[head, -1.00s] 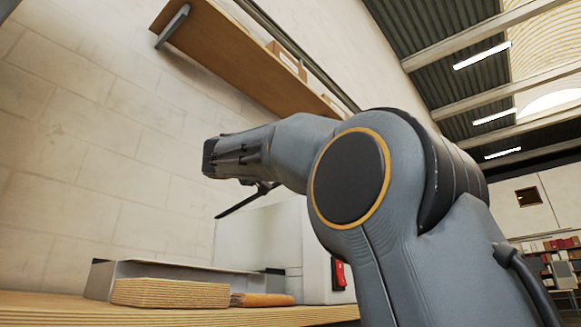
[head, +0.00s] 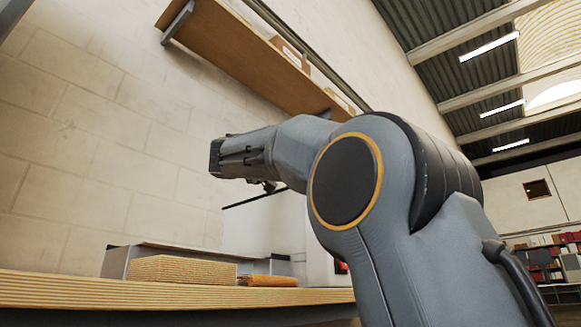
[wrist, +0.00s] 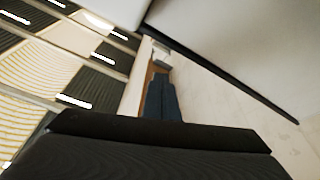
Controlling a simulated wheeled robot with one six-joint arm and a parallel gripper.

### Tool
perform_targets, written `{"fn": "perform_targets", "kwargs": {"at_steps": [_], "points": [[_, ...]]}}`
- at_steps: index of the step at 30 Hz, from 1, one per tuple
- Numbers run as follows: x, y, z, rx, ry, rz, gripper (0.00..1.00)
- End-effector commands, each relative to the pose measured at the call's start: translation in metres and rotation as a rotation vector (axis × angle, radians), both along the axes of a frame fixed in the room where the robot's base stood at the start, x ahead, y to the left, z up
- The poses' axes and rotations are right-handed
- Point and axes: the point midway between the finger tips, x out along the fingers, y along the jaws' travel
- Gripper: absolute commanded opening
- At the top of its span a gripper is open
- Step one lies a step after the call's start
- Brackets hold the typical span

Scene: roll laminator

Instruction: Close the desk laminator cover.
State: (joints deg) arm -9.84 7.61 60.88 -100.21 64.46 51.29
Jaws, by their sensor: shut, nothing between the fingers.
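The white desk laminator (head: 262,228) stands on the bench, partly hidden behind my arm. A thin dark edge (head: 250,199), seemingly the rim of its cover, slants up to the right above it, just below my wrist. The cover looks raised, though its hinge is hidden. In the wrist view, a pale panel with a black edge (wrist: 235,40), probably the cover, fills the upper right. My gripper (wrist: 163,84) is shut and empty, apart from that black edge in the wrist view. In the head view the fingers are mostly hidden, and contact with the cover cannot be told.
The wooden bench (head: 60,289) carries a ridged tan stack (head: 182,269), a grey tray (head: 117,262) and an orange-brown item (head: 266,281) left of the laminator. A wall shelf (head: 240,60) with boxes hangs above. A red switch (head: 341,267) shows beside my arm.

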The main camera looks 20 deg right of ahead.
Motion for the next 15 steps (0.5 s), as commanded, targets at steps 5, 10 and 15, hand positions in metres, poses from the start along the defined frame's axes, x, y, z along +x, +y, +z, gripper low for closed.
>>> {"fn": "perform_targets", "kwargs": {"at_steps": [5,10,15], "points": [[-0.001,0.000,0.013,0.001,-0.002,0.000,0.00],[-0.001,-0.002,0.033,0.000,0.000,-0.003,0.00],[-0.006,0.011,0.036,0.000,0.002,0.000,0.00]]}}
